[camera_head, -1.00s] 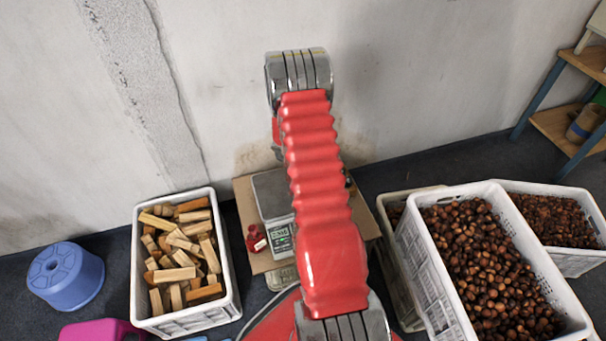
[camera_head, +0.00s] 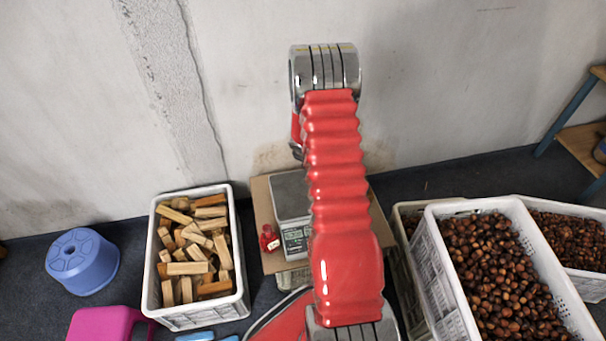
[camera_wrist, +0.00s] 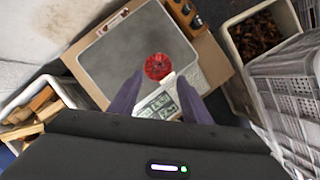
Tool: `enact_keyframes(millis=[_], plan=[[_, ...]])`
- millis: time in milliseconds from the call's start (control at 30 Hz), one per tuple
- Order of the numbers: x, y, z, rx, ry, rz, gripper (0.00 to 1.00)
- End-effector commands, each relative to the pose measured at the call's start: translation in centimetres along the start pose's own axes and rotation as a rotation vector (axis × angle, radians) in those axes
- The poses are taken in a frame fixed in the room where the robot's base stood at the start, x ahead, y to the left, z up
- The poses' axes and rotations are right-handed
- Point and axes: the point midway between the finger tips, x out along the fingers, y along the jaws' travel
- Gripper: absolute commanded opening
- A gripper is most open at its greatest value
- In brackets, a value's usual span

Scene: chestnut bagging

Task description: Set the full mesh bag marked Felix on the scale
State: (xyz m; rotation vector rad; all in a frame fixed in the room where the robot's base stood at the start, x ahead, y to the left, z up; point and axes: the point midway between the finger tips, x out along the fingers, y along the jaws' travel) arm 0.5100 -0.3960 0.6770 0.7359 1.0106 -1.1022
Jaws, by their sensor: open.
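In the wrist view a red mesh bag (camera_wrist: 158,67) with a small pale tag appears over the near right part of the scale's grey plate (camera_wrist: 115,55). Contact with the plate cannot be judged. My gripper (camera_wrist: 158,82) is open, with its fingers on either side of the bag's near side. The scale (camera_head: 290,195) shows in the head view on a brown board, its display facing me. A red bag with a pale label (camera_head: 268,240) sits left of the display there. It may be a second bag. No name is readable. My arm hides the gripper in the head view.
A white crate of wood blocks (camera_head: 245,285) stands left of the scale. White crates of chestnuts (camera_head: 432,265) stand to the right. A blue stool (camera_head: 82,262) and a pink one (camera_head: 105,325) are at left. The wall (camera_head: 240,110) is close behind the scale.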

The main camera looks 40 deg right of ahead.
Motion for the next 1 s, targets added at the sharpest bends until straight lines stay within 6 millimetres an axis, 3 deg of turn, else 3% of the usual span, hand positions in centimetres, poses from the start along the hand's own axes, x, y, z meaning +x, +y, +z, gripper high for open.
enact_keyframes(millis=[167,267,667,1000], plan=[[-0.6,0.2,0.1,0.014,-0.004,0.002,0.44],[-2.1,0.7,0.5,0.052,-0.013,0.007,0.44],[-14.7,3.6,1.0,0.401,-0.053,0.055,0.44],[-25.5,4.4,-1.1,0.72,-0.039,0.114,0.44]])
